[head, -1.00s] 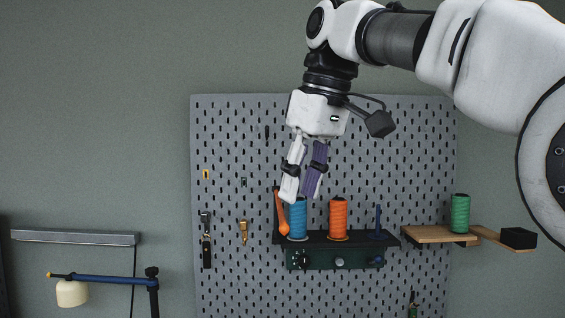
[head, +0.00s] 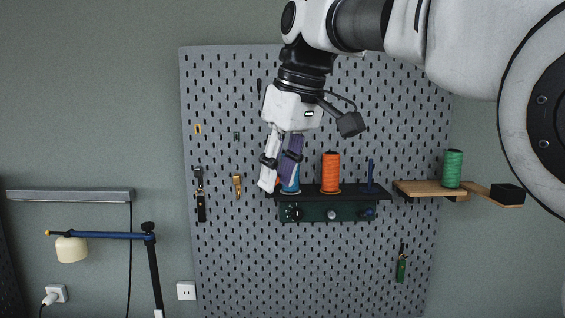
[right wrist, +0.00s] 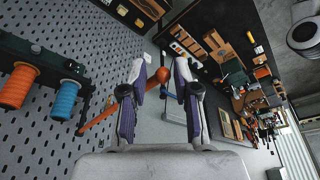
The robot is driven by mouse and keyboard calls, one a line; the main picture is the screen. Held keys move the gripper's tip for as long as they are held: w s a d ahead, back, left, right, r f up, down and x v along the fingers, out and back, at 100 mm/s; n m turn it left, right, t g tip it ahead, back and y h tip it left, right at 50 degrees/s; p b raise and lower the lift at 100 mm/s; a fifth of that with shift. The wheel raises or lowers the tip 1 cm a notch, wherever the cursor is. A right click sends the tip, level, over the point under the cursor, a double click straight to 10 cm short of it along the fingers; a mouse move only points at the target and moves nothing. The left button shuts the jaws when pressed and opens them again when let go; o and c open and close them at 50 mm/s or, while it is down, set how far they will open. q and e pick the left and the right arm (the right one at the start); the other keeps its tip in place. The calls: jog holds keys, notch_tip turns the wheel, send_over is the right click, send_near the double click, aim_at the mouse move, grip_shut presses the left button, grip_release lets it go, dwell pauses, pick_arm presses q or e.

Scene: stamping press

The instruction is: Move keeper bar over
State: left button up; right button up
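The keeper bar seems to be the orange bar (right wrist: 97,119) with a round knob at its end in the right wrist view. It slants up from the rack and passes behind one finger. Its knob shows between the two fingertips. My right gripper (right wrist: 160,76) is open there, with a gap visible beside the knob; contact cannot be told. In the head view my right gripper (head: 277,184) points down at the left end of the spool rack (head: 335,211) and hides most of the bar and part of the blue spool (head: 292,180). My left gripper is not in view.
An orange spool (head: 331,172) and a blue peg (head: 370,175) stand on the rack. A green spool (head: 452,169) sits on a wooden shelf (head: 425,188) to the right. Tools hang on the pegboard (head: 230,262). A blue-armed lamp (head: 98,236) stands at the left.

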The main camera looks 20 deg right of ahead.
jog(key=shift+a+r, duration=0.15)
jog(key=shift+s+d+r, duration=0.1)
jog(key=shift+s+d, duration=0.05)
jog(key=shift+d, duration=0.75)
jog(key=shift+s+d+f, duration=0.1)
jog(key=shift+s+d, duration=0.1)
jog(key=shift+d, duration=0.75)
jog(key=shift+s+d+r, duration=0.1)
jog(key=shift+s+d, duration=0.05)
jog(key=shift+d, duration=0.75)
jog(key=shift+c, duration=0.3)
jog(key=shift+s+d, duration=0.15)
jog(key=shift+d, duration=2.15)
jog(key=shift+c, duration=0.3)
jog(key=shift+f, duration=0.2)
jog(key=shift+d, duration=0.1)
jog(key=shift+w+d, duration=0.2)
jog(key=shift+d, duration=1)
jog(key=shift+w+d, duration=0.15)
jog(key=shift+d, duration=1)
jog(key=shift+w+d, duration=0.25)
jog(key=shift+d, duration=0.6)
jog(key=shift+w+d, duration=0.2)
jog(key=shift+d, duration=0.6)
jog(key=shift+w+d, duration=0.25)
jog(key=shift+d, duration=0.6)
